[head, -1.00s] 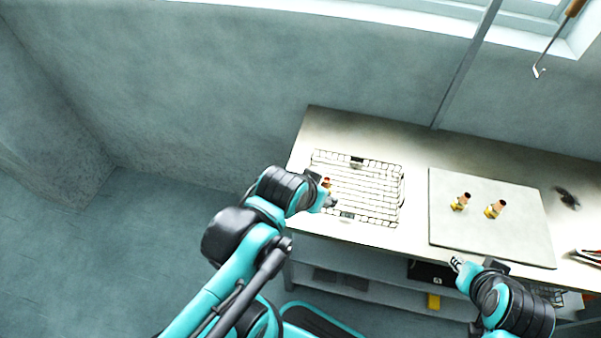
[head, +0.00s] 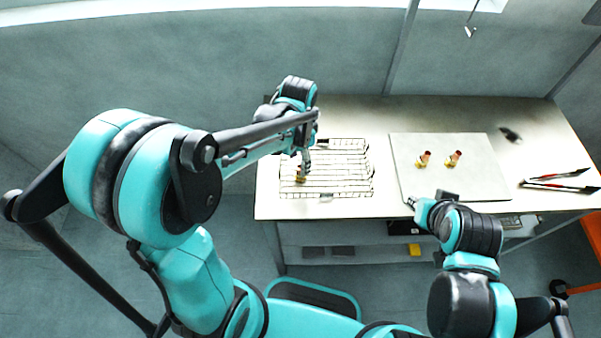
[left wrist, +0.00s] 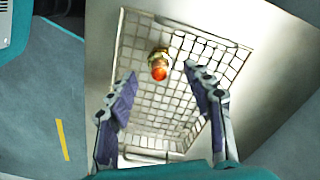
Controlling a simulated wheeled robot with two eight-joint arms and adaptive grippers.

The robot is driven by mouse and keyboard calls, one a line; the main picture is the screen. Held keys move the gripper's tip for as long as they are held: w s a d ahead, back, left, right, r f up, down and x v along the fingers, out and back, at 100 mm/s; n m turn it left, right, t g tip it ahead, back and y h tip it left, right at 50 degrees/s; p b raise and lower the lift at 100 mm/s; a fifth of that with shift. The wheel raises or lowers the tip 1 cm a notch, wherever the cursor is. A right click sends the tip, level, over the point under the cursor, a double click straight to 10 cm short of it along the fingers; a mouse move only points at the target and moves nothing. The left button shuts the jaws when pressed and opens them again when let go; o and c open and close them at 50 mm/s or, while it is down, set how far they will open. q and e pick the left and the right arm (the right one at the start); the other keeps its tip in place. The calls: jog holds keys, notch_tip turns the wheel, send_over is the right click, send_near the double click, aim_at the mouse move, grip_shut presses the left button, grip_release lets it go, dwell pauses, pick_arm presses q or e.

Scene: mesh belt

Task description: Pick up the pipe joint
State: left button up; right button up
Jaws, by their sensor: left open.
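A small brass-coloured pipe joint with a red-orange end (head: 300,174) stands in the mesh basket (head: 345,187), near its left side. In the left wrist view the pipe joint (left wrist: 159,64) shows between and beyond the fingers, over the wire grid (left wrist: 205,45). My left gripper (head: 304,165) is open above the basket, close to the pipe joint in the head view; the wrist view shows nothing between its fingertips (left wrist: 165,85). My right gripper (head: 411,203) is at the table's front edge; its fingers are too small to read. Two similar pipe joints (head: 424,159) (head: 453,159) stand on the pale board.
The pale board (head: 470,185) lies right of the basket. Red-handled pliers (head: 560,182) and a small dark object (head: 510,134) lie on the table (head: 560,145) at the right. A wall runs behind the table. Shelves sit under the tabletop.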

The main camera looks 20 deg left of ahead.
pick_arm(q)
jog(key=f, duration=0.2)
jog(key=f+b, duration=0.1)
jog(key=f, duration=0.1)
jog(key=f+b, duration=0.1)
jog(key=shift+w+d+f, duration=0.15)
jog(key=shift+d+f, duration=0.15)
jog(key=shift+f, duration=0.1)
grip_shut()
